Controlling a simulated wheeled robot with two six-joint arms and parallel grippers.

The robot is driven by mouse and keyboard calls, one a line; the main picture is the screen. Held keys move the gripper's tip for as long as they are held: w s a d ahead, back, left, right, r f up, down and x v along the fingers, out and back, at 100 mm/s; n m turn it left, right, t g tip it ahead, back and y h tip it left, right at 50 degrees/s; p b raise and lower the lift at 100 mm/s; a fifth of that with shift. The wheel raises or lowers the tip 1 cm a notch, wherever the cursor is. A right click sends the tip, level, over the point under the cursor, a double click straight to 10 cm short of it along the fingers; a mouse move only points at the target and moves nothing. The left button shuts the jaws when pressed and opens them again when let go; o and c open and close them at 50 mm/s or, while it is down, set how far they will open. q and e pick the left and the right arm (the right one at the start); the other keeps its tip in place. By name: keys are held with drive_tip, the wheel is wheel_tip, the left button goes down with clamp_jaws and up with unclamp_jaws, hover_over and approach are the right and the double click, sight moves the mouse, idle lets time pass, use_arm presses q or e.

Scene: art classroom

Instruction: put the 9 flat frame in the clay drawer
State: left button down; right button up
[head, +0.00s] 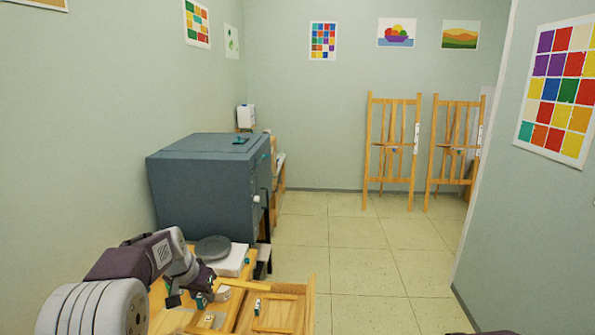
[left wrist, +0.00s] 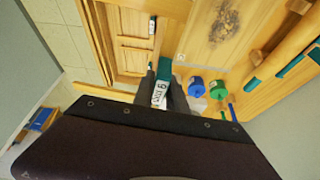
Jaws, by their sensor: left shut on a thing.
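My left gripper (left wrist: 165,88) is shut on a small teal and white piece, the 9 flat frame (left wrist: 160,93), whose white label shows a 9 and "FLAT". In the head view my left gripper (head: 192,295) hangs low over the wooden worktop. An open wooden drawer (left wrist: 132,62) with inner dividers lies ahead and to the left in the wrist view, and in the head view it stands open (head: 308,312) right of the gripper. A small labelled piece (head: 257,307) lies in it. I cannot read any clay label on it. My right gripper is not in view.
Blue (left wrist: 195,87) and green (left wrist: 217,88) round pots stand right of the gripper. The worktop (left wrist: 205,45) has a dark stain. A grey disc (head: 213,247) on a white block (head: 235,262) and a blue-grey cabinet (head: 205,190) stand behind. The tiled floor is clear to the right.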

use_arm(q)
drive_tip(key=s+d+f+n+b, duration=0.1)
drive_tip(key=s+d+f, duration=0.2)
drive_tip(key=s+f, duration=0.2)
drive_tip(key=s+d+f+n, duration=0.1)
drive_tip(key=s+d+f, duration=0.2)
drive_tip(key=s, duration=0.6)
wheel_tip(320, 180, down, 2)
drive_tip(key=shift+s+d+f+y+b, duration=0.15)
drive_tip(key=shift+s+y+b, duration=0.2)
drive_tip(key=shift+s+y, duration=0.05)
